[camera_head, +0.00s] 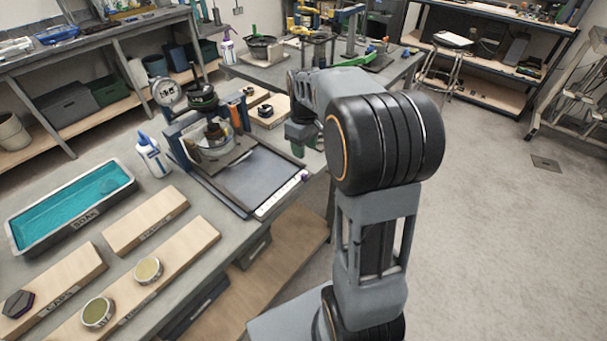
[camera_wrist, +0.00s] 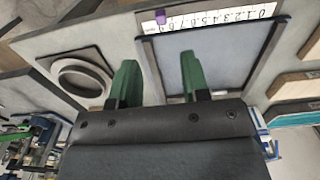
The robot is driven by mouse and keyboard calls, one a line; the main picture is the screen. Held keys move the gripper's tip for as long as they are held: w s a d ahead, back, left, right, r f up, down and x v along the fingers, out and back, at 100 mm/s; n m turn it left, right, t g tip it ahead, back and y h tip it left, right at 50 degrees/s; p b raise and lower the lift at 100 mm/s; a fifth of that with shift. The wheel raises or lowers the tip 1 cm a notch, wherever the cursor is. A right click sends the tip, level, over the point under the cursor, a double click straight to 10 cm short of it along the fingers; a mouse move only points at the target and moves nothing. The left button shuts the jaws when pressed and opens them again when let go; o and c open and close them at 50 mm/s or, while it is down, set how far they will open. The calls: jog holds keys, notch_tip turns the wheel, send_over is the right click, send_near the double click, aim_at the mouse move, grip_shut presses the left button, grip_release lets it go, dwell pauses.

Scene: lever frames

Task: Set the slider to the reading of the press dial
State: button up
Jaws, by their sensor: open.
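The press (camera_head: 213,140) stands on the bench with its round white dial (camera_head: 166,92) at the upper left; its reading is too small to make out. A numbered white scale (camera_wrist: 215,18) runs along the edge of the press's flat grey plate (camera_wrist: 215,62). A small purple slider (camera_wrist: 160,18) sits near the high-number end of the scale, far from the 0. It also shows small at the plate's right corner in the head view (camera_head: 304,176). My gripper (camera_wrist: 157,70) is open and empty, its green fingers apart from the slider.
A white glue bottle (camera_head: 152,157) and a teal soak tray (camera_head: 72,205) stand left of the press. Labelled wooden boards (camera_head: 147,220) with round pieces lie in front. Open floor (camera_head: 490,220) lies to the right.

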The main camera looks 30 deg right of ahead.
aim_at(304, 175)
notch_tip(304, 175, down, 11)
jog(key=shift+a+f, duration=0.1)
dwell(0.3)
grip_shut()
dwell(0.4)
